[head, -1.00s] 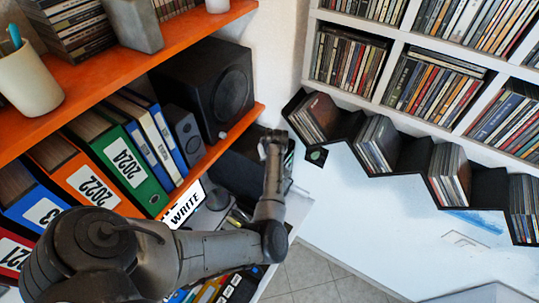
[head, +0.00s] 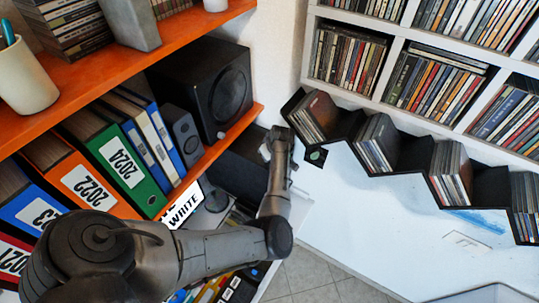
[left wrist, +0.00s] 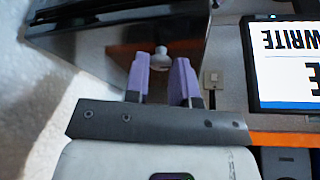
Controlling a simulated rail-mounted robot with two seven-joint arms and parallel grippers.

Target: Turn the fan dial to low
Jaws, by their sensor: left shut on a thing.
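The fingers partly hide the knob, and no dial marking is readable. In the head view my left arm reaches up to the corner beyond the shelf; its wrist hides the fingers and the knob. My right gripper is in neither view.
An orange shelf (head: 205,160) with binders, a small speaker (head: 185,135) and a large black speaker (head: 215,92) is left of my forearm. A WRITE sign (head: 185,208) stands below it. Zigzag black disc racks (head: 405,150) are right. Floor (head: 325,270) shows between.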

